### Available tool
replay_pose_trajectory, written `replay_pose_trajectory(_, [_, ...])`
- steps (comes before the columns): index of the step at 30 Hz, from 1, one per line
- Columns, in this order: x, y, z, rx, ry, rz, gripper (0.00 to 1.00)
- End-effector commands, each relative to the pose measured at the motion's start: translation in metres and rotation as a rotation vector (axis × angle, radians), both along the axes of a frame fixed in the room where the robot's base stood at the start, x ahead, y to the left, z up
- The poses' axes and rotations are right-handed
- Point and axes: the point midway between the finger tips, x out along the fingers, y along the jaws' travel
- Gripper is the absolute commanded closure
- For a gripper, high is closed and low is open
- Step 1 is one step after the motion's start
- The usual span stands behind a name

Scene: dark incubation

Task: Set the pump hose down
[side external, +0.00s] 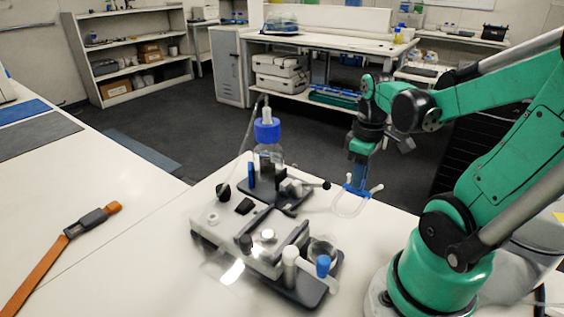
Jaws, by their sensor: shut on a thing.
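My gripper (357,188) points down above the right part of the white bench, with blue fingers. It is shut on the pump hose (343,212), a pale translucent loop that hangs below the fingertips. A white end of the hose sticks out to the right of the fingers. The pump apparatus (217,222), a white and dark grey unit, stands on the bench left of and in front of my gripper. A clear bottle with a blue cap (267,130) stands at its back. I cannot tell whether the hose touches the bench.
An orange strap with a grey buckle (42,268) lies on the bench at left. Grey and blue mats (38,138) lie at the far left. Bare bench lies left of the apparatus.

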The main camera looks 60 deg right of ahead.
Motion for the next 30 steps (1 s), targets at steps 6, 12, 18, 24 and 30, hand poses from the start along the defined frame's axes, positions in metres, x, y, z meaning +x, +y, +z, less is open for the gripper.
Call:
replay_pose_trajectory(6, [0.0, 0.0, -0.024, 0.0, 0.0, 0.0, 1.0])
replay_pose_trajectory(12, [0.0, 0.0, -0.032, 0.0, 0.0, 0.0, 1.0])
replay_pose_trajectory(18, [0.001, 0.0, -0.052, 0.0, 0.0, 0.0, 1.0])
replay_pose_trajectory(24, [0.0, 0.0, -0.065, 0.0, 0.0, 0.0, 1.0])
replay_pose_trajectory(30, [-0.001, 0.001, -0.066, 0.0, 0.0, 0.0, 1.0])
